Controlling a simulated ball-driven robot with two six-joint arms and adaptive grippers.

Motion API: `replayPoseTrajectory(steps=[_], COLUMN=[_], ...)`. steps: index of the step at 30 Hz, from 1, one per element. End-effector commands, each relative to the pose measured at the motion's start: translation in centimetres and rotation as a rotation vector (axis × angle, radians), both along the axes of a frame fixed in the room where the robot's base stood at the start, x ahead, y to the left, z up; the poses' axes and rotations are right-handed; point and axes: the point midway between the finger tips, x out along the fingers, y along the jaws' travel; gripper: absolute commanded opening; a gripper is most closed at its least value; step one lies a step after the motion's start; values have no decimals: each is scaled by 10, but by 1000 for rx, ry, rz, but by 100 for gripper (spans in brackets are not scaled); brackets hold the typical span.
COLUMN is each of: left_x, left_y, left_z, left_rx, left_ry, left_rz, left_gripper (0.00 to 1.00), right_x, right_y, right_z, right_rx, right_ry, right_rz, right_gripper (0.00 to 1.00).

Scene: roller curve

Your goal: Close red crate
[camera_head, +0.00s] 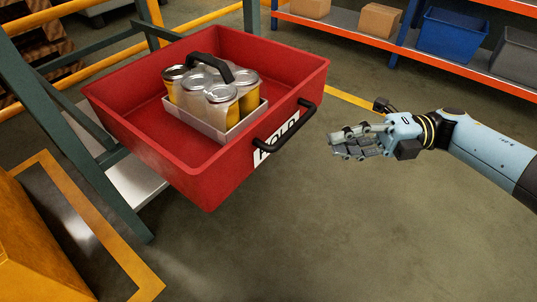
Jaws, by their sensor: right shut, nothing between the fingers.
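The red crate (165,146) juts out from a dark green metal frame in the left half of the view. Its front wall carries a white "HOLD" label (263,154) and a black bar handle (287,124). Inside it stands a light grey carrier tray (235,131) with several lidded jars of yellow contents and a black carry handle. My right gripper (333,146) is to the right of the crate's handle, pointing left at it. It is shut and empty, with a gap between its fingertips and the handle. My left gripper is not in view.
The dark green frame (75,130) stands at the crate's left, with a grey board (135,182) beneath. An orange-yellow structure (50,240) fills the lower left. An orange-edged shelf (360,38) with boxes and bins is at the back right. The floor (340,240) in front is clear.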

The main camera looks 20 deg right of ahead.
Motion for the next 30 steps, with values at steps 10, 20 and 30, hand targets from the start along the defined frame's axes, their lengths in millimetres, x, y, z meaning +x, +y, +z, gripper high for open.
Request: replayPoseTrajectory(steps=[10,20,30], left_x=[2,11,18], left_y=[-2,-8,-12], left_z=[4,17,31], left_rx=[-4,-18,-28], left_ry=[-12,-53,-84], left_rz=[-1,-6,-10], left_gripper=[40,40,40], right_x=[9,30,50], right_y=[51,109,122], right_z=[2,-1,1], right_rx=[9,6,4], right_ry=[-3,-2,-1], right_rz=[-3,-4,-4], right_gripper=[0,0,0])
